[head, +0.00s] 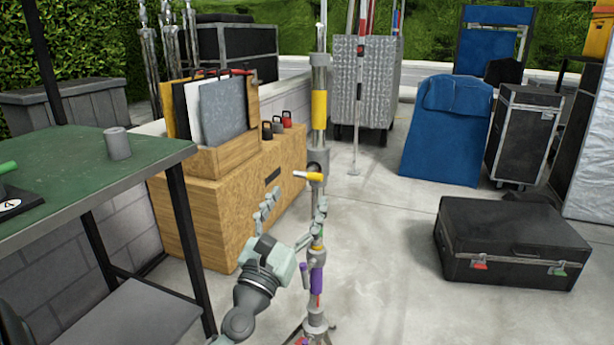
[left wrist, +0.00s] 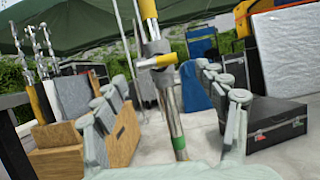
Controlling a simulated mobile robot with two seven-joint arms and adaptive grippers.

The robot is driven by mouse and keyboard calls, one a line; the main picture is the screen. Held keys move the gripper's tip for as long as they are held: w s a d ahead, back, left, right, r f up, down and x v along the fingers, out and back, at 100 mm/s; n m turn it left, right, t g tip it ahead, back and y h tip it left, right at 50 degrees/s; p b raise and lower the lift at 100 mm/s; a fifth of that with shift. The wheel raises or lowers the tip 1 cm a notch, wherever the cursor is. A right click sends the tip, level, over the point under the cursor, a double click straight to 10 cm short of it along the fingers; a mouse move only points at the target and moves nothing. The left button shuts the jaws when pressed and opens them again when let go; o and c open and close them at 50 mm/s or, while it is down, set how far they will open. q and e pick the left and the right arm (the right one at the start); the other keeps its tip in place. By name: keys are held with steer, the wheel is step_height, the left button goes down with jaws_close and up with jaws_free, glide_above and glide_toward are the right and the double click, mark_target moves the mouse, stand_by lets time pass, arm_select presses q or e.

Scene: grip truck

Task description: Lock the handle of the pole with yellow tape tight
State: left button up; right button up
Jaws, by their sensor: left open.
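The pole with yellow tape (head: 319,103) stands upright in the middle of the head view. Its yellow handle (head: 309,175) sticks out to the left from a grey collar. In the left wrist view the pole (left wrist: 149,10) rises between my fingers, and the handle (left wrist: 157,61) lies across it, above the fingers. My left gripper (head: 294,204) is open, its fingers apart on either side of the pole just below the handle; it also shows in the left wrist view (left wrist: 172,100). I cannot tell whether a finger touches the pole. My right gripper is not in view.
Purple tape (head: 316,279) marks the pole's lower part, above its stand. A wooden cabinet (head: 225,205) is close on the left, behind a green-topped table (head: 80,165). A black case (head: 510,240) lies at right. The floor between pole and case is clear.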

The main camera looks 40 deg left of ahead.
mark_target(306, 176)
arm_select(q)
steer(key=shift+n, duration=0.3)
steer(key=p+x, duration=0.1)
steer(key=x, duration=0.3)
steer(key=p+x, duration=0.1)
steer(key=x, duration=0.1)
steer(key=shift+w+a+r+p, duration=0.15)
steer(key=shift+a+r+p, duration=0.2)
steer(key=shift+r, duration=0.05)
steer(key=shift+w+a+r, duration=0.1)
steer(key=shift+w, duration=0.45)
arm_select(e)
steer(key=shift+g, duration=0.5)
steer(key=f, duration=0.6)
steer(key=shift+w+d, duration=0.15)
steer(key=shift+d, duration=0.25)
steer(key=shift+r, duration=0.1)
arm_select(q)
steer(key=c, duration=1.2)
